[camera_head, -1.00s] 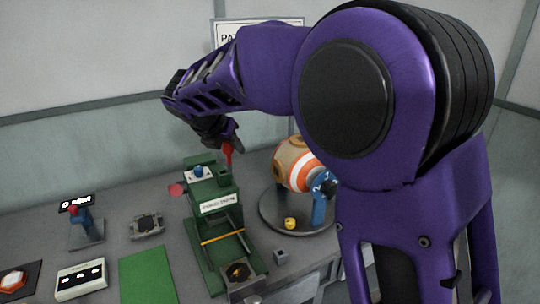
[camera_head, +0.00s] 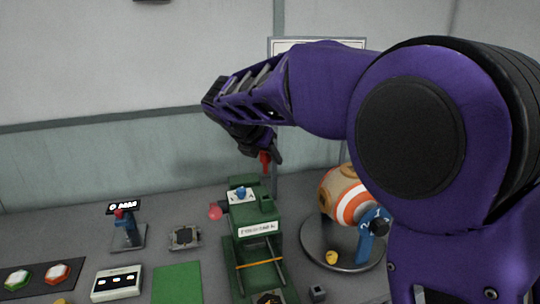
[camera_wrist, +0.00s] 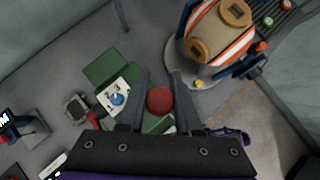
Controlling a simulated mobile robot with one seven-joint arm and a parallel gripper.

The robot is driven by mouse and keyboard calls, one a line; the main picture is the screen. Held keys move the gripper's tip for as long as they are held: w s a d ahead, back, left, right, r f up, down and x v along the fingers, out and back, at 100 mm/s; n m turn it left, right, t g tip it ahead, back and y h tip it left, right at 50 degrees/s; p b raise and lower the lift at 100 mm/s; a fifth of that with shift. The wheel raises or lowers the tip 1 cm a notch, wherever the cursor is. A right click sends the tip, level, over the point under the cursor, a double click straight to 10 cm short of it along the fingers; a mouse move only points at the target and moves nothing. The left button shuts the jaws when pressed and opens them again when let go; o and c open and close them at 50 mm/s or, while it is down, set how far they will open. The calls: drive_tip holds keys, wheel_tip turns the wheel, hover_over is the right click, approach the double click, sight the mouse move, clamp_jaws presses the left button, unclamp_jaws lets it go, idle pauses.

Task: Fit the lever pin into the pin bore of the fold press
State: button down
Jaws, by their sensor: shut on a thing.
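The green fold press (camera_head: 267,222) stands on the table, with a white label on its front and a yellow band across its lower part. In the wrist view its green body (camera_wrist: 104,68) is partly hidden by my fingers. My gripper (camera_head: 267,157) is above the press's back part, shut on the red lever pin (camera_head: 265,163). In the wrist view the pin's round red end (camera_wrist: 160,101) sits between the two fingers. The pin hangs clear above the press in the head view. I cannot make out the pin bore clearly.
An orange-and-white striped ball (camera_head: 350,199) sits on a round base right of the press. A red knob (camera_head: 215,211) is at the press's left. A small lever stand (camera_head: 127,232), a grey fixture (camera_head: 184,237) and a white switch box (camera_head: 117,283) are farther left.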

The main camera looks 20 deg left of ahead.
sight(266, 172)
drive_tip(key=shift+f+b, duration=1.35)
drive_tip(key=shift+f, duration=1.35)
drive_tip(key=shift+p, duration=1.05)
drive_tip(key=shift+f+b, duration=1.3)
drive_tip(key=shift+f, duration=1.05)
drive_tip(key=c, duration=0.5)
unclamp_jaws()
drive_tip(key=p+v, duration=0.2)
drive_tip(key=v, duration=1.5)
drive_tip(key=shift+s+r, duration=0.1)
drive_tip(key=shift+s, duration=0.05)
